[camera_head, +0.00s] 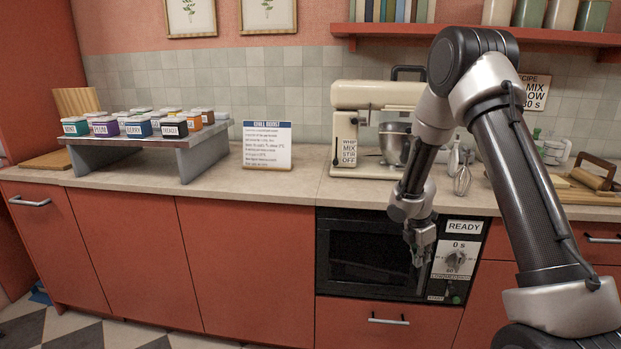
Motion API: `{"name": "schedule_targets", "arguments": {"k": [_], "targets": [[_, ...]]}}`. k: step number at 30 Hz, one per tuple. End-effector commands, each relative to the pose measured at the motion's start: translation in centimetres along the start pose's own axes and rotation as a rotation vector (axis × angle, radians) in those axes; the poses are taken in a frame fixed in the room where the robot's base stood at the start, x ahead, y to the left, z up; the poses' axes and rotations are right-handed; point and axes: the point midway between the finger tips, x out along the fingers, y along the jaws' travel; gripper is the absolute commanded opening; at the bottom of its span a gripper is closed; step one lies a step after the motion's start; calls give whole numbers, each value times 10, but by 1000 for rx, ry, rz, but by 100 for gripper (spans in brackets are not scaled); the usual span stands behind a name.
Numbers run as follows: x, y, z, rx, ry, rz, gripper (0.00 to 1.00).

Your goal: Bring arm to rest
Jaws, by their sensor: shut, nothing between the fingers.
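My arm rises from the lower right and bends down in front of the counter. My gripper (419,262) points downward in front of the black microwave oven (365,252), near its right side. The fingers are shut and empty. They cover part of the oven's door edge. The oven's panel (458,262) carries a label reading READY, a 0 s label and a dial.
A stand mixer (378,115) sits on the counter behind my arm, with a whisk (463,180) beside it. A raised rack (150,142) at left holds several labelled jars. A recipe card (267,145) stands mid-counter.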

Motion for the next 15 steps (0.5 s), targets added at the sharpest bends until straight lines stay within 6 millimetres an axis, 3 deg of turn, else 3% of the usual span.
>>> {"name": "schedule_targets", "arguments": {"k": [3,5,15], "targets": [[4,-45,-3,274,-13,-122,0],[-9,-66,-1,433,-29,-166,0],[-131,-157,3,1191,-64,-242,0]]}}
